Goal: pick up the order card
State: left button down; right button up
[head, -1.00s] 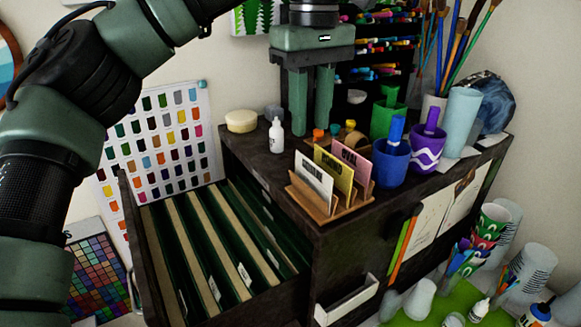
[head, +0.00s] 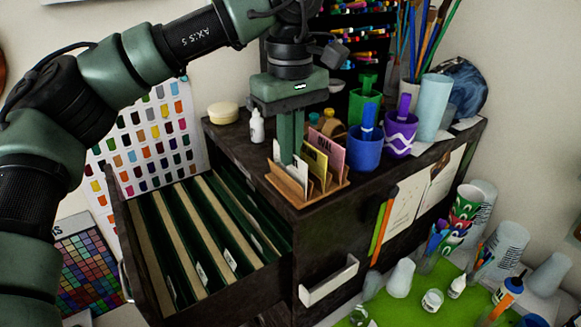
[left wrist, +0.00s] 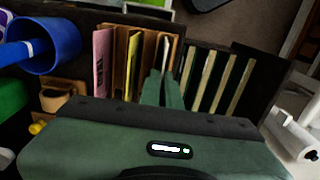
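Three upright cards stand in a wooden holder (head: 315,197) on the dark cabinet top: a white card (head: 300,170), a yellow card (head: 314,163) and a pink card (head: 332,152). I cannot read which is the order card. My left gripper (head: 290,158) points down over the holder, its green fingers close together at the white card and hiding part of it. The left wrist view shows the fingers (left wrist: 163,80) nearly touching, with the white card (left wrist: 164,50) at their tips. They appear shut on it. My right gripper is out of view.
An open drawer (head: 160,305) with green hanging files is left of the holder. A blue cup (head: 366,152) and a purple cup (head: 400,135) stand close on the right. A small white bottle (head: 257,127) and a tape roll (head: 333,129) stand behind.

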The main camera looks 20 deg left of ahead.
pick_arm(q)
jog(key=shift+a, duration=0.15)
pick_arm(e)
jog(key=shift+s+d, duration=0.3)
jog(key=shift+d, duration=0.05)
